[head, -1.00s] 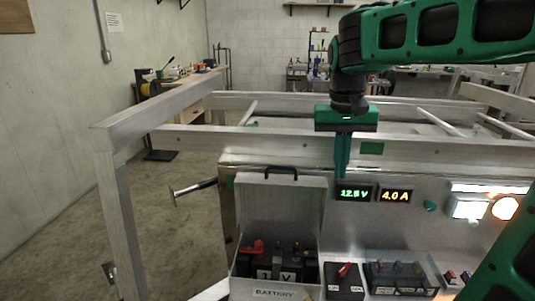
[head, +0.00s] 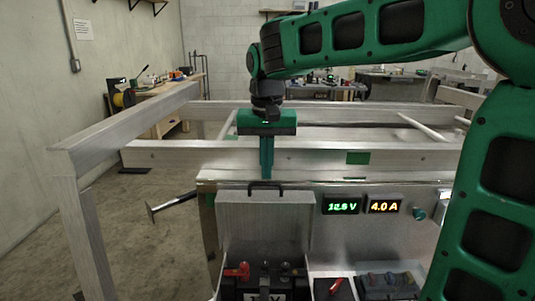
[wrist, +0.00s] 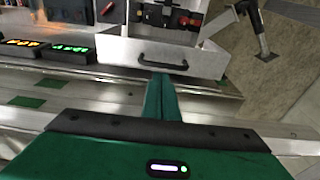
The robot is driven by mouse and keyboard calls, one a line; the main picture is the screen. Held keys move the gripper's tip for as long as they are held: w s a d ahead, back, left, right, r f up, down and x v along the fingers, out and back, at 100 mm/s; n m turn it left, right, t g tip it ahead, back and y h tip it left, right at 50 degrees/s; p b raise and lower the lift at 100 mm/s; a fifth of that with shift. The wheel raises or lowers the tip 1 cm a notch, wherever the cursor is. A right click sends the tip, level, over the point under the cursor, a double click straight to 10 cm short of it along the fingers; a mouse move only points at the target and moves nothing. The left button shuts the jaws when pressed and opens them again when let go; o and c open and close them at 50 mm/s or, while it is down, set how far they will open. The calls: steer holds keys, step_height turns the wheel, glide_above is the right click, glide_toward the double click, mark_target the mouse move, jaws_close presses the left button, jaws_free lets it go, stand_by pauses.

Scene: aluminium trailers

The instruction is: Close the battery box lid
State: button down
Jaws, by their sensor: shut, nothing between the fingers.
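The battery box lid (head: 262,222) is a grey metal panel with a black handle (head: 266,187) on its top edge. It stands raised and open behind the box. The battery (head: 265,275) shows in the box below it, with red and dark terminals and a partly cut-off label. My green gripper (head: 267,172) points down with its fingers together and empty, behind the lid's top edge near the handle. In the wrist view the shut fingers (wrist: 161,97) end close to the handle (wrist: 163,62) and the lid (wrist: 180,70). I cannot tell whether they touch it.
Two displays (head: 341,205) sit on the panel right of the lid. Switch blocks (head: 390,281) stand at the lower right. A metal lever (head: 172,204) sticks out left of the box. Trailer rails (head: 330,153) run behind my gripper.

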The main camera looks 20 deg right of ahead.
steer(key=shift+w+f, duration=0.1)
steer(key=shift+f, duration=0.8)
